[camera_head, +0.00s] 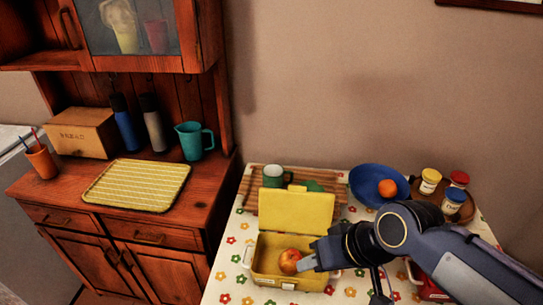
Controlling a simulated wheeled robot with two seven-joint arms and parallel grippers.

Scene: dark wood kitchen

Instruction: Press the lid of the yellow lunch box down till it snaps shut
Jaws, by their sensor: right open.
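The yellow lunch box (258,262) stands on the flowered tablecloth with its lid (297,209) up, tilted back at the rear. A red and yellow apple (290,261) lies inside the box. My right gripper (306,262) reaches in from the right over the box's right side, its tip close beside the apple. The gripper is open; I cannot tell whether it touches the apple. My left gripper is not in view.
A blue bowl (366,187) with an orange (387,188) and a tray with several jars stand at the back right. A red object (431,290) is partly hidden by my arm. Cloth left of the box is clear.

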